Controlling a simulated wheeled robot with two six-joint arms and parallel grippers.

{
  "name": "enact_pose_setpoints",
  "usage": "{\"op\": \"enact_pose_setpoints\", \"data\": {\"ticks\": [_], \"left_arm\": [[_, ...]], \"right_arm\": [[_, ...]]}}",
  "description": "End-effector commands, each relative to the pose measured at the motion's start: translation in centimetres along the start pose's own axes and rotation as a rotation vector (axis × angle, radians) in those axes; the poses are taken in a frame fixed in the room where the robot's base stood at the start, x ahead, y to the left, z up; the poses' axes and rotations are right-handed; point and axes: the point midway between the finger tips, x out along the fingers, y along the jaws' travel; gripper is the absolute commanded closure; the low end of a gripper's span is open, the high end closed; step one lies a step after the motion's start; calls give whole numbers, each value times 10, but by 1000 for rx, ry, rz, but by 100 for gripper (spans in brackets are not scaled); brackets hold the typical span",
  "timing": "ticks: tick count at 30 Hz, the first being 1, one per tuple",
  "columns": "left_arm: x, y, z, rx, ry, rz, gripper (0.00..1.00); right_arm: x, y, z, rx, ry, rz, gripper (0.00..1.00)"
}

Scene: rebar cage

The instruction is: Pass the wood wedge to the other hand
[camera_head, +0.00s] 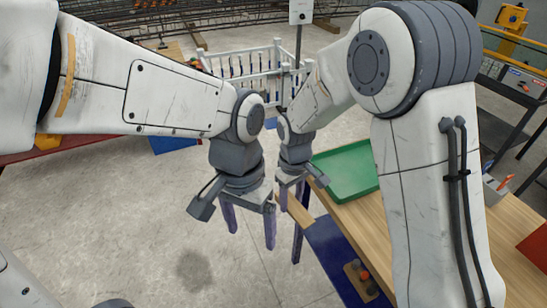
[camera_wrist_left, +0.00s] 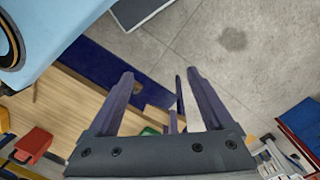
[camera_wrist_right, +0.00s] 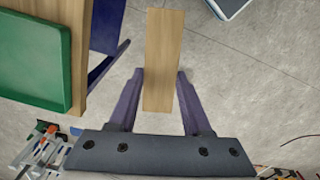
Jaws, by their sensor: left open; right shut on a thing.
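The wood wedge (camera_wrist_right: 163,60) is a flat, light-brown piece. In the right wrist view it sits between the fingers of my right gripper (camera_wrist_right: 157,78), which is shut on it, and its far end sticks out past the fingertips. In the head view the wedge (camera_head: 297,211) shows at my right gripper, just right of my left gripper (camera_head: 250,236). My left gripper is open and empty, its fingers pointing down.
A wooden table (camera_head: 410,238) stands at the right with a green tray (camera_head: 345,172) on it. A blue panel (camera_head: 335,255) is beside the table's near edge. A white railing (camera_head: 250,65) stands at the back. The concrete floor at the left is mostly clear.

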Motion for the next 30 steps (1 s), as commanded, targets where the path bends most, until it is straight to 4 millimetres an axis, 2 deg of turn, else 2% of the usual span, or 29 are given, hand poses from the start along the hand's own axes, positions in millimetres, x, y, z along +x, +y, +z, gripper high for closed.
{"op": "enact_pose_setpoints", "data": {"ticks": [1, 3, 9, 13, 18, 24, 30], "left_arm": [[-3, -12, -20, -57, -32, 3, 15], [-7, -28, -43, -126, -73, 10, 15], [-8, -78, -102, -328, -184, 54, 15], [-5, -98, -136, -469, -249, 105, 15], [0, -105, -180, -654, -330, 190, 15], [11, -106, -222, -843, -440, 289, 15], [22, -108, -245, -969, -547, 356, 15]], "right_arm": [[0, 0, 0, 0, 0, 0, 100], [0, 0, 0, 1, 0, 0, 100], [0, 0, 0, 2, 0, 0, 100], [0, 0, 0, 2, 0, 0, 100], [0, 0, 0, 2, 0, 0, 100], [0, 0, 0, 2, 0, 0, 100], [0, 0, 0, 3, 0, 0, 100]]}}
